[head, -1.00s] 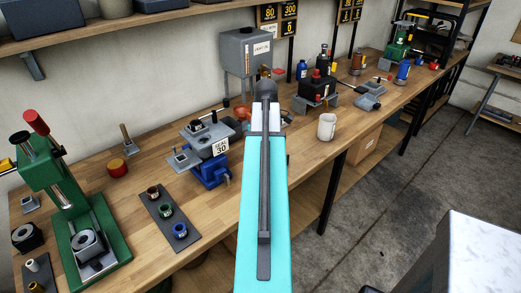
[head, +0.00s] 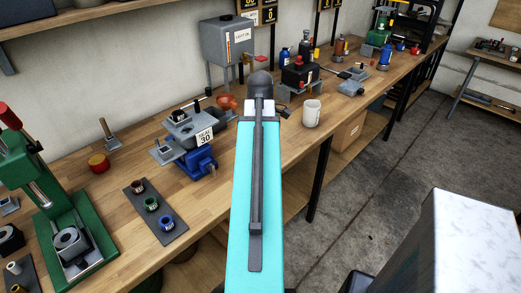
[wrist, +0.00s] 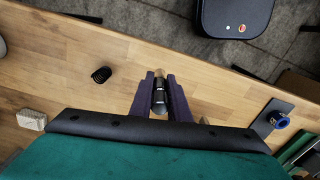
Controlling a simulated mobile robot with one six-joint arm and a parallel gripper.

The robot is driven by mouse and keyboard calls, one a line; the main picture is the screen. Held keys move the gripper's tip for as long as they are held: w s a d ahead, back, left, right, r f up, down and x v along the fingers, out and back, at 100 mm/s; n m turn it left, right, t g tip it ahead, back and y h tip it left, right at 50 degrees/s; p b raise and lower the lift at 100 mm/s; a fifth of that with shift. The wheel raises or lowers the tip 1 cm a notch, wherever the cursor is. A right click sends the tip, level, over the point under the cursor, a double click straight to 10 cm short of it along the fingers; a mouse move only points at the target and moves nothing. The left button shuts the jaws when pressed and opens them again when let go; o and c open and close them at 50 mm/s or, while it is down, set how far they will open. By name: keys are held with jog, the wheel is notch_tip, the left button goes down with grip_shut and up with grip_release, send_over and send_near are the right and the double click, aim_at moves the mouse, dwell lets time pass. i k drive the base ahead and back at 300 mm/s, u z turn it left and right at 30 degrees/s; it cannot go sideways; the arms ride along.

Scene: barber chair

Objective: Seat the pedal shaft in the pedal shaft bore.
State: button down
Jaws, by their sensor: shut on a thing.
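In the wrist view my gripper (wrist: 160,92) is shut on a short dark cylinder with bright metal bands, which looks like the pedal shaft (wrist: 159,97). It is over the wooden bench top, and its far end shows between the fingertips. In the head view my own teal arm hides the gripper and the shaft. I cannot identify the pedal shaft bore in either view. A grey housing (head: 187,126) marked SEAL 30 sits on a blue vise (head: 197,162) on the bench, left of my arm.
A green press (head: 75,240) stands at left, near a dark tray (head: 163,224) with several coloured rings. A white mug (head: 312,113) stands right of my arm.

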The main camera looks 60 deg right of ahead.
aim_at(193, 131)
jog(key=k, duration=1)
